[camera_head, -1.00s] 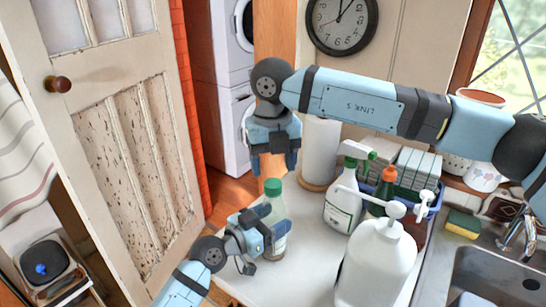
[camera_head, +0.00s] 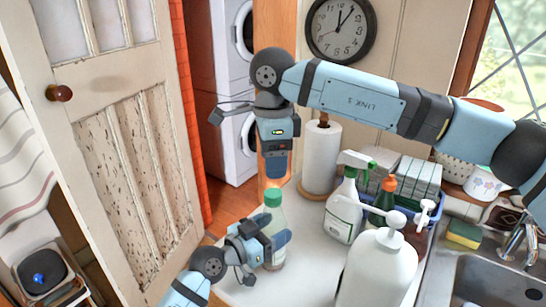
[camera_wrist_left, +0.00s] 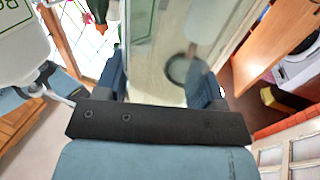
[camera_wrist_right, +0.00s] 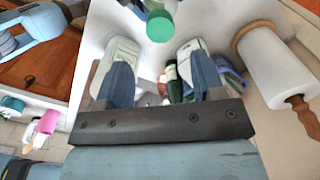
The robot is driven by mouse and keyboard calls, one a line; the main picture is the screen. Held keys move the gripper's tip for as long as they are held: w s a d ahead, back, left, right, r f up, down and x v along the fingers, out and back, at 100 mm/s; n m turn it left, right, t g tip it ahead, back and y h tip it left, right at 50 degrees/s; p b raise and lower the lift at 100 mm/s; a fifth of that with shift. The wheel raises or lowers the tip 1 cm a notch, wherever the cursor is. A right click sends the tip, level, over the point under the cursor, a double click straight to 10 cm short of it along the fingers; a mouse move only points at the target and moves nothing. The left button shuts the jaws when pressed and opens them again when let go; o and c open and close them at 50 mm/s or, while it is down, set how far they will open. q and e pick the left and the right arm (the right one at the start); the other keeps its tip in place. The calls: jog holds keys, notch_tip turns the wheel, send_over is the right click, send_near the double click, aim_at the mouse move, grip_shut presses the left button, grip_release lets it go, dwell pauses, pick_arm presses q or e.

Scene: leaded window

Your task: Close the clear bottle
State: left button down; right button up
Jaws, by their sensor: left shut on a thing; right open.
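The clear bottle (camera_head: 278,216) stands upright near the left edge of the white counter, with a green cap (camera_head: 273,196) on its top. I cannot tell how tightly the cap sits. My left gripper (camera_head: 277,245) is shut around the bottle's body; the clear wall fills the space between its fingers in the left wrist view (camera_wrist_left: 165,60). My right gripper (camera_head: 275,172) points down just above the cap, apart from it. In the right wrist view its fingers (camera_wrist_right: 158,62) are open and empty, with the green cap (camera_wrist_right: 160,27) beyond and between them.
A white pump bottle (camera_head: 378,268) stands right of the bottle, with a spray bottle (camera_head: 343,212) behind it. A paper towel roll (camera_head: 321,158) stands at the back. A blue caddy (camera_head: 432,212) and the sink (camera_head: 495,280) are at the right.

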aim_at(273, 193)
jog(key=shift+f, duration=4.05)
jog(key=c, duration=1)
jog(key=o, duration=1.1)
